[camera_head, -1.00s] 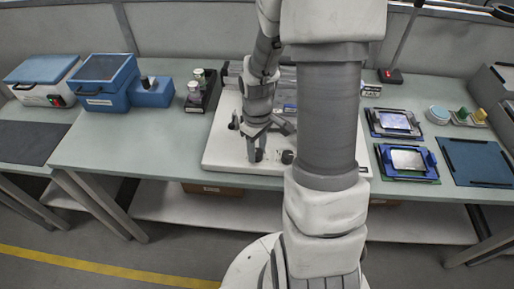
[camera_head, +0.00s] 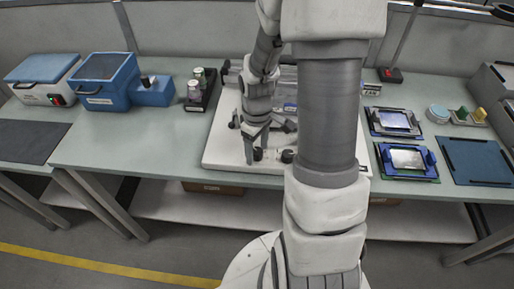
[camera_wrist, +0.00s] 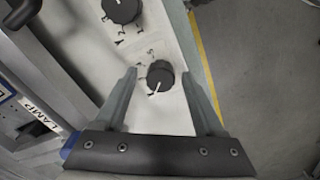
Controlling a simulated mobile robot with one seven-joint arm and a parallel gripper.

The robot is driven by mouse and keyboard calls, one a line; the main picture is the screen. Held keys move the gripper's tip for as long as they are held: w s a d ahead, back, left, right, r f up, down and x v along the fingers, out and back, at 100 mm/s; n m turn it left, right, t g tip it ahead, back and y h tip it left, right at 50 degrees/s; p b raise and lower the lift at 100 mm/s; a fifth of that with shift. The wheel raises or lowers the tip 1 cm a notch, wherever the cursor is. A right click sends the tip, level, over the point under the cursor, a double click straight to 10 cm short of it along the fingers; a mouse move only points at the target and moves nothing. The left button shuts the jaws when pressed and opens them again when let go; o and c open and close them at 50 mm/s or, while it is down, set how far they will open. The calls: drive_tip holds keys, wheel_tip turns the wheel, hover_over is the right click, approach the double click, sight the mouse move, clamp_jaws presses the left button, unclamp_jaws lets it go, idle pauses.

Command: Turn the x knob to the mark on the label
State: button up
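A black round knob (camera_wrist: 160,76) with a white pointer line sits on the white panel in the wrist view, with small marks printed around it. Its pointer aims down and slightly left. A second black knob (camera_wrist: 121,10) is at the top, with printed letters below it; I cannot tell for sure which is the x knob. My gripper (camera_wrist: 159,72) is open, with one finger on each side of the lower knob and a visible gap to both. In the head view my gripper (camera_head: 256,154) is low at the white board's (camera_head: 222,158) front edge; another knob (camera_head: 288,156) stands to its right.
A grey housing labelled LAMP (camera_wrist: 40,116) lies left of the fingers in the wrist view. In the head view, a black rack with jars (camera_head: 198,90) and a blue box (camera_head: 105,82) stand left of the board. Blue-framed trays (camera_head: 408,175) lie to its right.

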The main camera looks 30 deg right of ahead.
sight(256, 151)
wheel_tip(256, 151, up, 17)
drive_tip(key=p, duration=0.3)
drive_tip(key=shift+r, duration=0.2)
idle(0.4)
drive_tip(key=shift+a, duration=0.1)
